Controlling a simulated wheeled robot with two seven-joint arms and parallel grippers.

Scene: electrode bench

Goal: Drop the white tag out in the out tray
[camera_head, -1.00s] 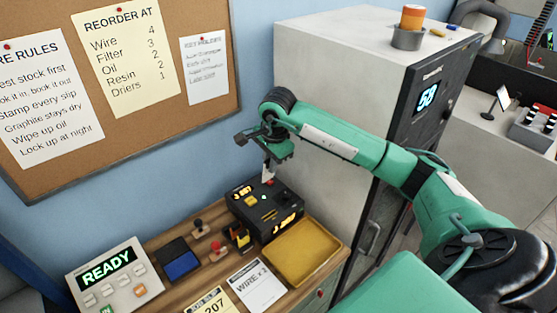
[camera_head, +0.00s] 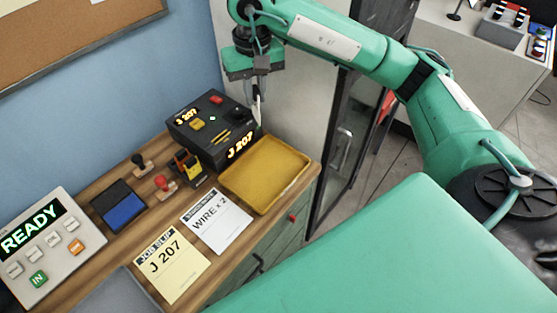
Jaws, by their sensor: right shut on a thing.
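A small white tag (camera_head: 257,112) hangs in my right gripper (camera_head: 257,90), which points down and is shut on it. The tag is narrow and seen nearly edge-on, so no print on it is readable. The yellow tray (camera_head: 254,203), which looks like the out tray, lies on the wooden bench and looks empty. My left gripper is not in view.
The black machine (camera_head: 196,138) showing J 207 stands behind the tray. Left of it are stamps (camera_head: 165,184), a blue ink pad (camera_head: 122,208) and a READY panel (camera_head: 60,250). A yellow job slip (camera_head: 176,262) and a white WIRE x 2 sheet (camera_head: 218,222) lie in front.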

